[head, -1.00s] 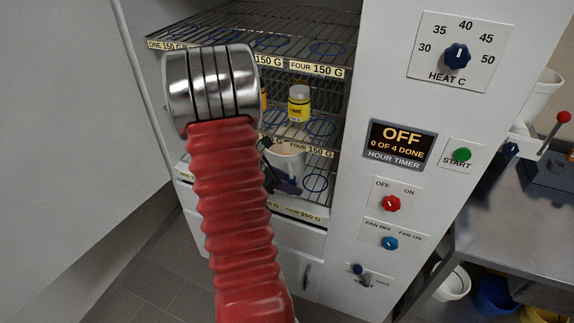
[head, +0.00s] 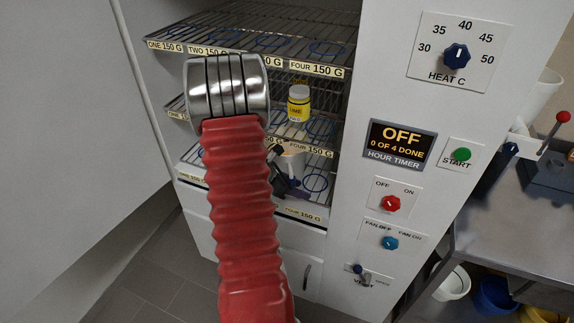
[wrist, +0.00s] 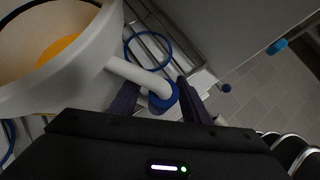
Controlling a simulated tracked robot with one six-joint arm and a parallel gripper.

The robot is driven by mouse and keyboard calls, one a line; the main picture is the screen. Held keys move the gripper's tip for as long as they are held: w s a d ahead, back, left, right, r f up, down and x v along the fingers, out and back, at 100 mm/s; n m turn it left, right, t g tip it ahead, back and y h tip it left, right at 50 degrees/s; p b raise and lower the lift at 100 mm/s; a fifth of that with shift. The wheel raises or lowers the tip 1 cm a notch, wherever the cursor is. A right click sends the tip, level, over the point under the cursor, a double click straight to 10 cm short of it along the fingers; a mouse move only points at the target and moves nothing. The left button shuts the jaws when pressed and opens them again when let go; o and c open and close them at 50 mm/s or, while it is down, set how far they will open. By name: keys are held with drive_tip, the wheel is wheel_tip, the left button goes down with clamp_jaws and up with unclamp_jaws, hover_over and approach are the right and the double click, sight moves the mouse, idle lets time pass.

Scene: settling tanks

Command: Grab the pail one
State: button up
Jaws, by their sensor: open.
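A white pail (wrist: 85,75) with something orange inside fills the upper left of the wrist view. Its white handle ends in a blue tip (wrist: 160,97). My gripper (wrist: 157,103) is open, with one dark finger on each side of the blue tip; I cannot tell whether either touches it. In the head view the pail (head: 293,160) is on the lowest rack of the open cabinet, partly hidden by my gripper (head: 283,178) and red-sleeved arm. No number shows on the pail itself.
A yellow-labelled lime jar (head: 298,104) stands on the middle rack (head: 320,143), above the pail. Blue rings mark the rack places, with numbered 150 G labels along the edges. The cabinet's control panel (head: 390,200) is close on the right; the timer reads OFF.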

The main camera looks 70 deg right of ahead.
drive_tip(key=shift+c, duration=0.3)
clamp_jaws()
idle(0.5)
